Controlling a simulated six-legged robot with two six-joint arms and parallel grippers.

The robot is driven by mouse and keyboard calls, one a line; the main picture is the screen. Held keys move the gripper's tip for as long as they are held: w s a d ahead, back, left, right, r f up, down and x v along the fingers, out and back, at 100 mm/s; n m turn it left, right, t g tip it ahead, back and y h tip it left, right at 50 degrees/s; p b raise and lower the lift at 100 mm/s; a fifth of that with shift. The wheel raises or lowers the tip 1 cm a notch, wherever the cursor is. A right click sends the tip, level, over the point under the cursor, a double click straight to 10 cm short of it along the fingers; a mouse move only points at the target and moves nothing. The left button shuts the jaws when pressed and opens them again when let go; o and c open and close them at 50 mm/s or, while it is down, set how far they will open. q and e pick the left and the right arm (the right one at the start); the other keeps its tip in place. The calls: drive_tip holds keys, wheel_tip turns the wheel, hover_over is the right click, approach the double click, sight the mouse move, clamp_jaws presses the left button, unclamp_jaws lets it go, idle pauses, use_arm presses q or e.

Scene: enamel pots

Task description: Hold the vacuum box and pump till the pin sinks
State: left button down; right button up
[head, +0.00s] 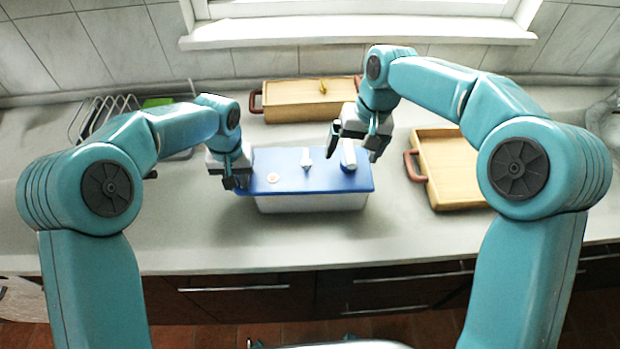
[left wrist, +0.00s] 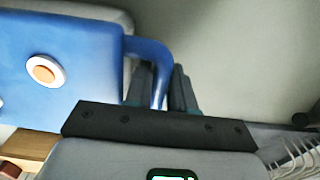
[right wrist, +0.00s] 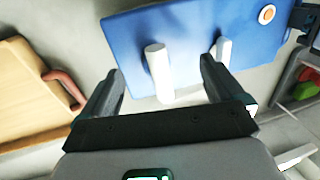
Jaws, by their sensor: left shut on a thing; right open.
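The vacuum box has a blue lid (head: 320,182) and a pale body (head: 310,202) on the counter. An orange-and-white pin button (head: 277,178) sits on the lid's left part and also shows in the left wrist view (left wrist: 42,70). My left gripper (head: 240,183) is shut on the blue handle (left wrist: 152,50) at the box's left end. A white cylinder (right wrist: 158,72), which looks like the pump, stands on the lid. A smaller white post (right wrist: 223,50) stands beside it. My right gripper (head: 352,152) is open, its fingers either side of the cylinder's line, apparently above it and not gripping.
A wooden tray (head: 455,165) with a reddish handle lies right of the box. Another wooden tray (head: 300,112) with a yellow item lies behind it. A wire rack (head: 100,115) with a green item stands at the back left. The counter in front is clear.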

wheel_tip(320, 180, up, 7)
drive_tip(key=d, duration=0.1)
drive_tip(key=shift+d, duration=0.2)
idle(0.7)
drive_tip(key=shift+r, duration=0.1)
wheel_tip(320, 180, up, 12)
drive_tip(key=d, duration=0.2)
drive_tip(key=shift+d+f, duration=0.15)
drive_tip(key=shift+f, duration=0.1)
drive_tip(key=shift+s, duration=0.1)
idle(0.3)
use_arm(q)
drive_tip(key=c, duration=1)
unclamp_jaws()
drive_tip(key=shift+c, duration=0.2)
drive_tip(key=shift+r, duration=0.1)
use_arm(e)
drive_tip(key=shift+r, duration=0.1)
